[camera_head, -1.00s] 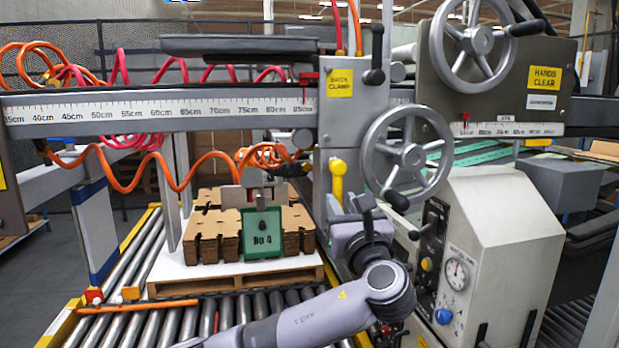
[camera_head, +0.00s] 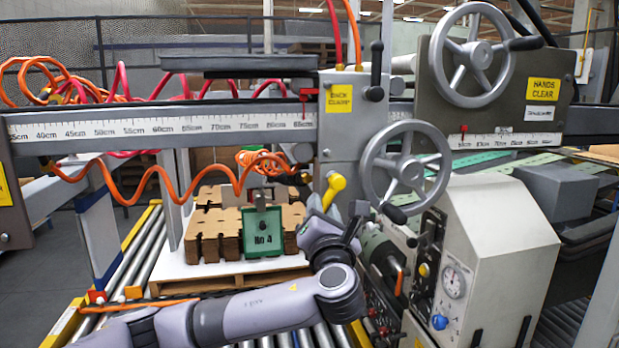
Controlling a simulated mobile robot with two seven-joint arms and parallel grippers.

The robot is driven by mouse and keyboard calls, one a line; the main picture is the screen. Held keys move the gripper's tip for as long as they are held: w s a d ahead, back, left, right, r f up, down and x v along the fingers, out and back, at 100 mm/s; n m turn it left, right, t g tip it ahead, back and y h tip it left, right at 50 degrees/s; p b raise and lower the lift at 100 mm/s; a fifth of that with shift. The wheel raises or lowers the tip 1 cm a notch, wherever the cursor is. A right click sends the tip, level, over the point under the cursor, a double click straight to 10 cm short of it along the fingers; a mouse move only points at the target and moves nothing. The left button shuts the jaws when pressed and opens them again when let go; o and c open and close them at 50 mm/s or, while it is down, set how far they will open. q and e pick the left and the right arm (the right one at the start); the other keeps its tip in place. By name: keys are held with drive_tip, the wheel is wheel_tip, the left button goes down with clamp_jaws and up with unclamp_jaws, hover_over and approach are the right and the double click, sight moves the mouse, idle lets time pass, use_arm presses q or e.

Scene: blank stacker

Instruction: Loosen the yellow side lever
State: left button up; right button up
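The yellow side lever (camera_head: 335,186) is on the grey back clamp housing (camera_head: 345,120), below the beam. It is tilted, with its round knob at upper right and its stem running down to the left. My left gripper (camera_head: 355,228) is just below and right of the lever, apart from the knob as far as I can see. Its fingers are small and dark against the machine, so I cannot tell whether they are open or shut. My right gripper is not in view.
A grey handwheel (camera_head: 405,172) stands close right of the lever. A black-handled lever (camera_head: 376,70) is above. Stacked brown blanks (camera_head: 215,235) with a green No 4 block (camera_head: 262,232) sit on a pallet at left. An orange coiled hose (camera_head: 150,185) hangs below the beam.

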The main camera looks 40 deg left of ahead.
use_arm(q)
drive_tip(key=s+d+r+m+h, duration=0.1)
drive_tip(key=s+d+r+m, duration=0.1)
drive_tip(key=s+m, duration=0.2)
drive_tip(key=s+d+r+m+h, duration=0.1)
drive_tip(key=s+m, duration=0.4)
drive_tip(key=m, duration=0.1)
drive_tip(key=shift+d+r+m+h+p, duration=0.35)
drive_tip(key=shift+m+h+p, duration=0.05)
idle(1.5)
drive_tip(key=shift+s, duration=0.1)
idle(0.3)
